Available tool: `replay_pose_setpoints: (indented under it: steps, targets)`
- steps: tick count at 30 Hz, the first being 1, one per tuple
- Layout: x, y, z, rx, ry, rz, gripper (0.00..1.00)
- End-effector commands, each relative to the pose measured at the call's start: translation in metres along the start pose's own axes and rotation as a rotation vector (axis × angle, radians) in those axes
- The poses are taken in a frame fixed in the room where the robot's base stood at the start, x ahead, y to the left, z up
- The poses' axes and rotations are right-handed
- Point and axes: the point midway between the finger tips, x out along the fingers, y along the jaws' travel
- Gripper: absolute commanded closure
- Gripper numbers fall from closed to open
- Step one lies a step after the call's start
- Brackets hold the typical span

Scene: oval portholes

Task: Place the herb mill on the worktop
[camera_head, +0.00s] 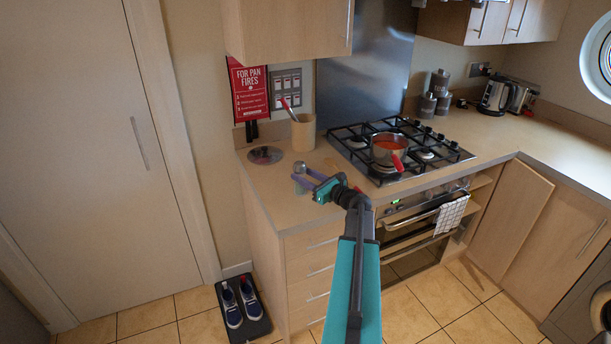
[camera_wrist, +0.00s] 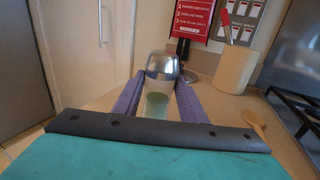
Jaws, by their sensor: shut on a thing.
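The herb mill has a shiny silver cap and a pale green, see-through body. In the wrist view the herb mill (camera_wrist: 162,67) stands about upright between the purple fingers of my gripper (camera_wrist: 160,92), which is shut on it. In the head view the mill (camera_head: 299,168) is small and partly covered by my gripper (camera_head: 304,180), over the left part of the worktop (camera_head: 283,208). The worktop also shows in the wrist view (camera_wrist: 222,108). The mill's base is hidden, so I cannot tell whether it touches the worktop.
A utensil pot (camera_head: 303,132) and a round metallic disc (camera_head: 265,155) are behind the mill. A wooden spoon (camera_wrist: 256,122) lies to its right. The gas hob (camera_head: 352,148) with a saucepan (camera_head: 389,150) is farther right. Bare worktop lies around the mill's front and left.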

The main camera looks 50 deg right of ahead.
Motion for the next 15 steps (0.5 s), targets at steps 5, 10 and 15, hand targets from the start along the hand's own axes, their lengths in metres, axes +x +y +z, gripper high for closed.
replay_pose_setpoints:
  steps: [5, 10, 15]
  targets:
    - [0.0002, 0.0002, -0.0010, 0.000, 0.000, 0.000, 0.44]
    - [0.0003, 0.0004, -0.0009, 0.000, 0.000, 0.001, 0.44]
    - [0.0005, 0.0005, 0.0001, 0.000, 0.000, 0.001, 0.44]
